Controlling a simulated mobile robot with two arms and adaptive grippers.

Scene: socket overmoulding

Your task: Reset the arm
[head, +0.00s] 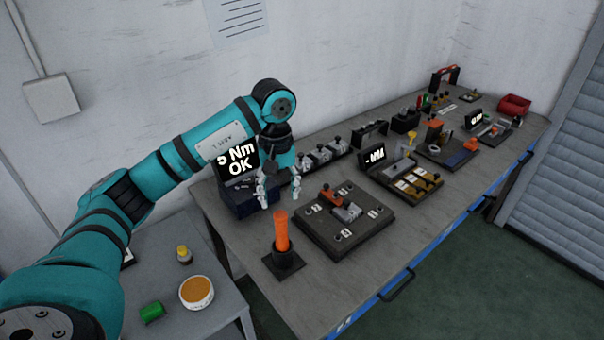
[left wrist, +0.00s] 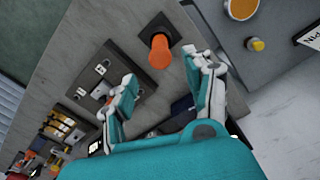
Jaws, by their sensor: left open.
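My left arm, teal with black bands, comes in from the left in the head view. Its left gripper (head: 269,192) hangs over the near left end of the long bench, in front of the display reading "5 Nm OK" (head: 238,163). The fingers are apart with nothing between them. In the left wrist view the two fingers of the left gripper (left wrist: 165,95) are spread wide. An orange-handled tool (head: 281,232) stands upright in a black holder (head: 284,262), apart from the gripper. It also shows beyond the fingers in the left wrist view (left wrist: 160,52). My right gripper is not in view.
A dark fixture plate (head: 377,225) lies right of the orange tool. Several fixtures, another display (head: 376,157) and a red bin (head: 514,105) stand farther along the bench. A side table holds a round orange-topped tub (head: 197,291), a green cylinder (head: 152,312) and a yellow-capped bottle (head: 184,255).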

